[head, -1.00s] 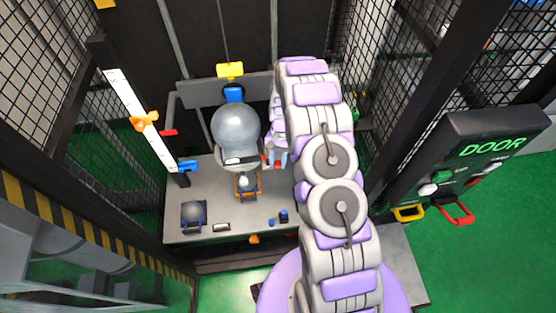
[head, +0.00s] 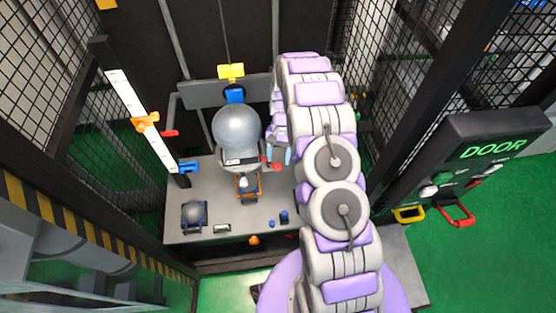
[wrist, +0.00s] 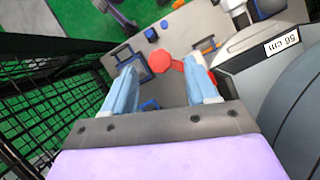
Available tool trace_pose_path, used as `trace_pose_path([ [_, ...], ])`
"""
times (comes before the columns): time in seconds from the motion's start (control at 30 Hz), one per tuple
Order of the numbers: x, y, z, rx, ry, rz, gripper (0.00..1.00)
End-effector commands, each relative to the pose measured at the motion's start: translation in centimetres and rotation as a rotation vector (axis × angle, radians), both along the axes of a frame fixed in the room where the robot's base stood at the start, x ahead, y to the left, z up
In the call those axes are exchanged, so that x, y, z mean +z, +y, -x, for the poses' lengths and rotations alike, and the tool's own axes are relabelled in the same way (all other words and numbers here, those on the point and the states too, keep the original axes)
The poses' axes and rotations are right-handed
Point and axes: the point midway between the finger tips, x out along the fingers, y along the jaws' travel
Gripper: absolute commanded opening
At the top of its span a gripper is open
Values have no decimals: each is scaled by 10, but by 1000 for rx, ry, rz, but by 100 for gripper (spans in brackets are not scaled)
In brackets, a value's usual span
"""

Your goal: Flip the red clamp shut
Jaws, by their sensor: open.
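The red clamp (wrist: 163,63) shows in the wrist view as a round-ended red lever, with a red arm running right toward the grey holder. Its red end (head: 276,167) also shows in the head view, just right of the holder under the big grey ball (head: 236,128). My gripper (wrist: 160,75) is open, with its pale blue fingers on either side of the red end. The right finger overlaps the red arm in the picture; I cannot tell whether they touch. In the head view my gripper (head: 279,154) is partly hidden behind my arm.
The grey bench (head: 205,238) carries a small dark ball in a holder (head: 194,214) and small blue pieces. A white scale (head: 140,120) stands left. Black mesh (wrist: 40,100) is close to my gripper's left. The door panel (head: 480,155) is at right.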

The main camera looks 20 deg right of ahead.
Motion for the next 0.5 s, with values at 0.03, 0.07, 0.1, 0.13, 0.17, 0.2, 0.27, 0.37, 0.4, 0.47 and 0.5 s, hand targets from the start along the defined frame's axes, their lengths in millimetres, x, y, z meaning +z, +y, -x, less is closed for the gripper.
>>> trace_pose_path([
  [0.03, 11, -2, -5, 0, -4, 1, 58],
  [0.07, 17, -4, -8, 0, -5, 1, 58],
  [0.1, 26, -6, -12, 0, -8, 2, 58],
  [0.13, 32, -7, -14, 0, -9, 3, 58],
  [0.17, 39, -8, -16, 0, -8, 2, 58],
  [0.2, 47, -10, -20, 1, -8, 2, 58],
  [0.27, 60, -12, -24, 0, -9, 3, 58],
  [0.37, 81, -17, -32, 1, -10, 2, 58],
  [0.4, 88, -18, -35, 0, -11, 3, 58],
  [0.47, 99, -20, -38, 0, -6, 1, 58],
  [0.5, 105, -21, -40, 0, -6, 1, 58],
])
